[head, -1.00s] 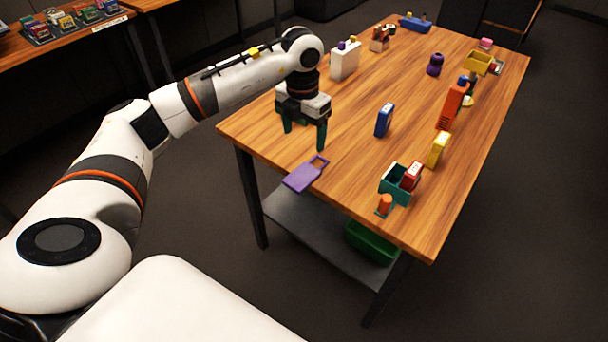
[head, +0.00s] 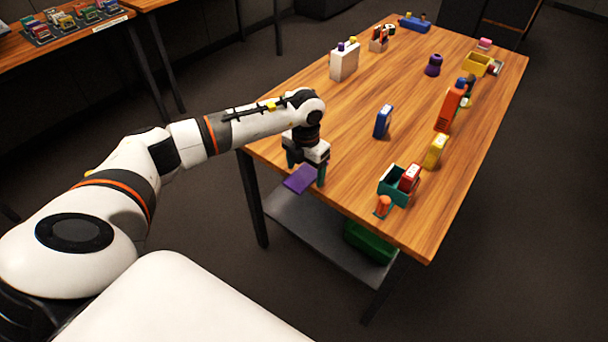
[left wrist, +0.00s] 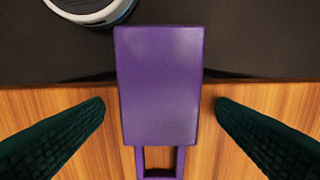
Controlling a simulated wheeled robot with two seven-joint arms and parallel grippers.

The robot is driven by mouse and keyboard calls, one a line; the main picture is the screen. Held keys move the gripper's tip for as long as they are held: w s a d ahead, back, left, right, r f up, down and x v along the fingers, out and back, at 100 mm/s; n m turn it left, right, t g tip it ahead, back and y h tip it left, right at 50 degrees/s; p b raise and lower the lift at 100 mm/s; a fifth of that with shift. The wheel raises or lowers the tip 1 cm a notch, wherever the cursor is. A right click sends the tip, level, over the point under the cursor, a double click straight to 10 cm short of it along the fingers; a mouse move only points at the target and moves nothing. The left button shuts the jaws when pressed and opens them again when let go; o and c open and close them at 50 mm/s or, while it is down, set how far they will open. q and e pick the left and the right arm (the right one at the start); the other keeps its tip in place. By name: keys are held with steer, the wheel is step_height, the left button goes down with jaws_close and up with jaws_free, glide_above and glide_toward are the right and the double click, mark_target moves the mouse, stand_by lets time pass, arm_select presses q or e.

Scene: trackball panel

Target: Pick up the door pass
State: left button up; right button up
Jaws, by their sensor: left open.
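The door pass is a flat purple card (head: 299,179) with a slotted end, lying at the near left edge of the wooden table. Its broad part sticks out past the edge. In the left wrist view the card (left wrist: 160,88) lies centred between the fingers, its slotted end over the wood. My left gripper (head: 306,177) is open and points down over the pass, with one finger on each side. In the left wrist view a gap shows between each finger and the card. The slotted end is hidden by the gripper in the head view. My right gripper is not in view.
A teal box (head: 394,190) with a red item (head: 409,178) stands right of the gripper, by an orange peg (head: 383,205). A blue item (head: 383,121) and a white box (head: 344,63) stand farther back. The wood around the gripper is clear.

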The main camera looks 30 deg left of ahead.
arm_select(q)
steer(key=c, duration=1.1)
